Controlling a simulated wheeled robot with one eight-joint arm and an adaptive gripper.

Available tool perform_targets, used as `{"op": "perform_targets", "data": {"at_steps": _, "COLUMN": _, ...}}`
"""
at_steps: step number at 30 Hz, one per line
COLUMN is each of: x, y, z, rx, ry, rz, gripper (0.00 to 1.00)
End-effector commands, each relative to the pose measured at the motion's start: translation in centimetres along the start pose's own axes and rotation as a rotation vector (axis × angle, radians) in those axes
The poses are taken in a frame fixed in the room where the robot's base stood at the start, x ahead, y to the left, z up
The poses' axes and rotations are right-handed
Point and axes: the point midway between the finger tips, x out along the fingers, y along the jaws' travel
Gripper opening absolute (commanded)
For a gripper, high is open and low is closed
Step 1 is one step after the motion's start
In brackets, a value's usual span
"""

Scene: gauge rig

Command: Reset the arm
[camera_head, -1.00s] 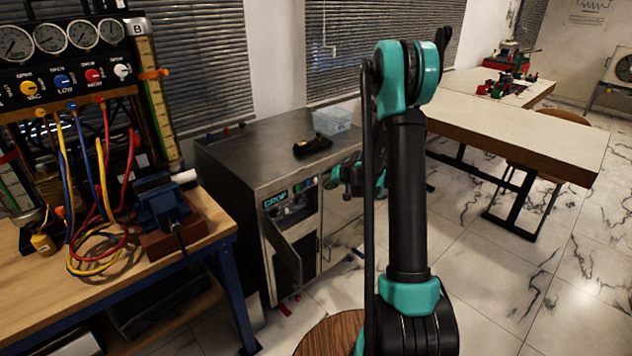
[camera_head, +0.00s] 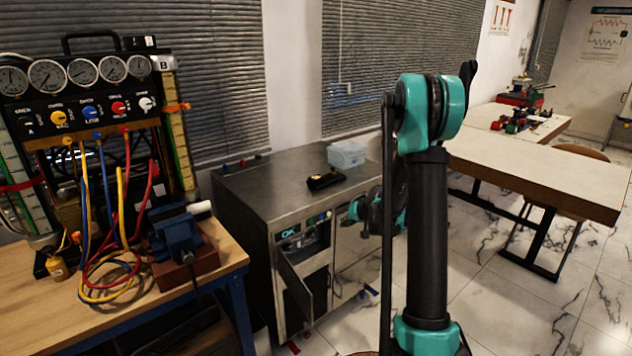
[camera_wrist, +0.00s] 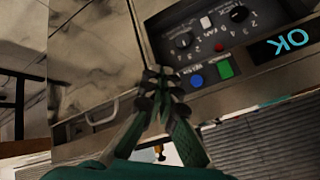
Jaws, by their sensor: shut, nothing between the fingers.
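My teal and black arm (camera_head: 428,230) stands upright in the right half of the head view. My gripper (camera_wrist: 160,82) is shut and empty in the wrist view, its fingertips together in front of a control panel (camera_wrist: 215,45). The panel has two dials, a blue button (camera_wrist: 196,81), a green button (camera_wrist: 225,69) and a lit display (camera_wrist: 285,43) reading "OK". In the head view the gripper hangs in front of the metal cabinet (camera_head: 262,205), right of the panel, and is partly hidden by my arm. I cannot tell whether it touches anything.
A cabinet door (camera_head: 297,285) hangs open below the panel. A black device (camera_head: 326,180) and a clear box (camera_head: 346,153) sit on top. A bench (camera_head: 55,310) with a gauge rig (camera_head: 85,100), hoses and a vise (camera_head: 180,240) is at left. A long table (camera_head: 550,165) is at right.

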Motion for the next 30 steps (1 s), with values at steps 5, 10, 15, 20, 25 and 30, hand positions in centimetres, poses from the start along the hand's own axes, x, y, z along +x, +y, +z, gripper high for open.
{"op": "perform_targets", "data": {"at_steps": 5, "x": -5.0, "y": -1.6, "z": 2.7, "rx": -0.030, "ry": -0.044, "rz": 0.046, "gripper": 0.00}}
{"op": "perform_targets", "data": {"at_steps": 10, "x": -9.9, "y": -2.6, "z": 6.2, "rx": -0.058, "ry": -0.090, "rz": 0.099, "gripper": 0.00}}
{"op": "perform_targets", "data": {"at_steps": 15, "x": -14.4, "y": -3.0, "z": 10.3, "rx": -0.085, "ry": -0.134, "rz": 0.155, "gripper": 0.00}}
{"op": "perform_targets", "data": {"at_steps": 20, "x": -18.3, "y": -3.0, "z": 14.6, "rx": -0.110, "ry": -0.172, "rz": 0.210, "gripper": 0.00}}
{"op": "perform_targets", "data": {"at_steps": 25, "x": -22.0, "y": -2.3, "z": 19.5, "rx": -0.134, "ry": -0.210, "rz": 0.270, "gripper": 0.00}}
{"op": "perform_targets", "data": {"at_steps": 30, "x": -24.8, "y": -1.3, "z": 24.1, "rx": -0.155, "ry": -0.242, "rz": 0.327, "gripper": 0.00}}
